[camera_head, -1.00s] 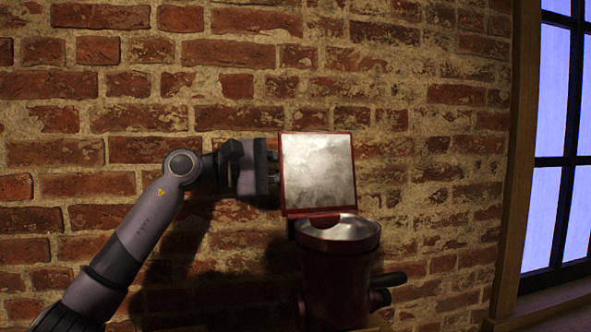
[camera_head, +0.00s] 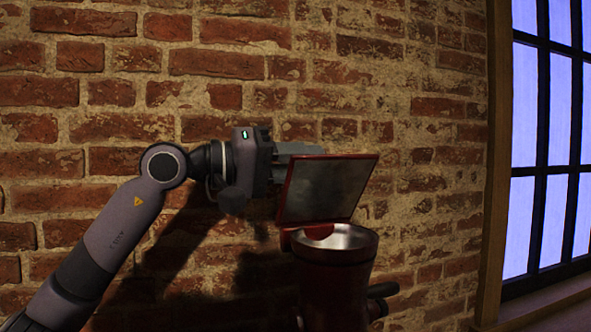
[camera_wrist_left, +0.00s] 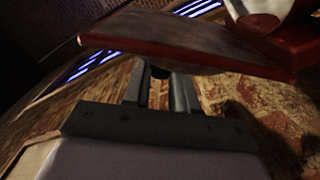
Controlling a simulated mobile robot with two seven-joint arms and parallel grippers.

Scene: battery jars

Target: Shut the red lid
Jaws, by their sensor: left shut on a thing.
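The lid partly hides the fingertips in the head view. My right gripper is not in view.
A brick wall (camera_head: 130,90) stands close behind the arm and container. A window (camera_head: 545,140) is at the right. A dark knob-like part (camera_head: 382,290) sticks out at the container's right side.

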